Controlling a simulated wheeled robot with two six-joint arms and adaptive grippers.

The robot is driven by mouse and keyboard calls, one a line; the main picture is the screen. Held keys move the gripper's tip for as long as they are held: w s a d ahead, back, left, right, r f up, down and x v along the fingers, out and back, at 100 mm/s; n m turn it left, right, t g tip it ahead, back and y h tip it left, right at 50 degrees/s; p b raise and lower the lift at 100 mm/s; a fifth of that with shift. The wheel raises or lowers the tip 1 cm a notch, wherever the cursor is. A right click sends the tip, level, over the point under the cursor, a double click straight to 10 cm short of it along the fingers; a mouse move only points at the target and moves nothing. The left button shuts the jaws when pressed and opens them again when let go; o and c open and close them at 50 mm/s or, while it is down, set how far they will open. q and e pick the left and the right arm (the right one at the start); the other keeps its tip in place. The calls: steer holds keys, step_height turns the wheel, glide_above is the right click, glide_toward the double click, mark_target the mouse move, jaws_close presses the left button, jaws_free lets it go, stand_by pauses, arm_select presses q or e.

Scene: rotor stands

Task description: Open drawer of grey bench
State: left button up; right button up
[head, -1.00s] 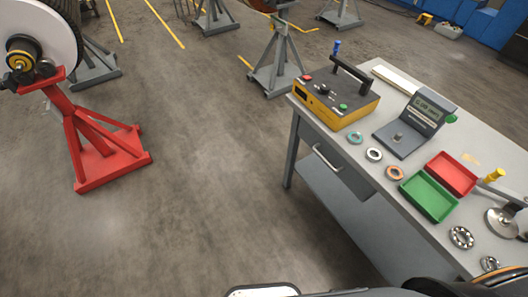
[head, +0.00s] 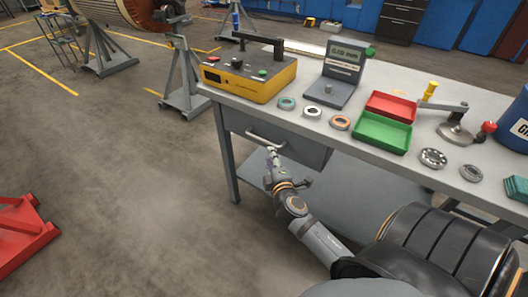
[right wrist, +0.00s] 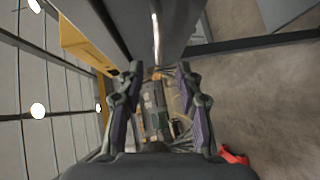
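The grey bench (head: 408,164) stands at the right in the head view. Its grey drawer (head: 300,150) sits under the top and looks shut. The pale bar handle (head: 259,138) is on the drawer front. My right gripper (head: 273,155) is just below and in front of the handle. In the right wrist view, the right gripper (right wrist: 160,72) has its two fingers spread apart with nothing held between them. The handle (right wrist: 156,35) shows as a bright bar beyond the fingertips, in line with the gap. Whether a finger touches it I cannot tell. My left gripper is not in view.
On the bench top are a yellow control box (head: 250,78), a grey display device (head: 340,72), several rings, a green tray (head: 382,133) and a red tray (head: 391,106). A red stand (head: 20,235) is at the lower left. The floor before the drawer is clear.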

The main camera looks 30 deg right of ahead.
mark_target(265, 142)
steer(key=x, duration=1)
steer(key=shift+w+d, duration=0.1)
steer(key=shift+w, duration=0.2)
jaws_close()
